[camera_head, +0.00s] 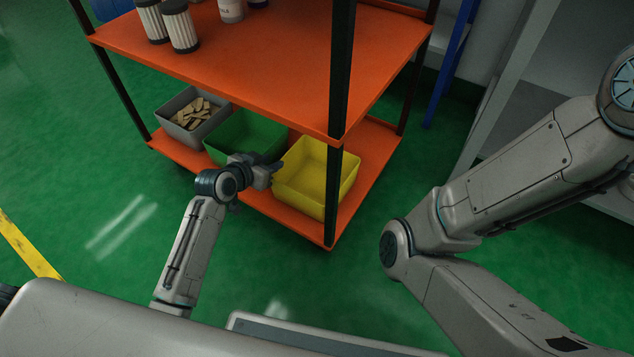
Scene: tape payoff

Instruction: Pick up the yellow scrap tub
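The yellow scrap tub (325,185) stands upright on the lower orange shelf of the rack, at the right end of a row of tubs. It looks empty. A dark rack post crosses in front of its right part. My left gripper (275,168) is at the tub's left rim, between it and the green tub. The fingers are small and dark here, and I cannot tell whether they are apart or touch the rim. My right arm shows at the right, but its gripper is out of view.
An empty green tub (246,133) stands close on the left, and a grey tub (181,113) with wooden-looking scraps beyond it. The upper orange shelf (268,72) holds ribbed white cylinders (181,30) and overhangs the tubs. The green floor in front is clear.

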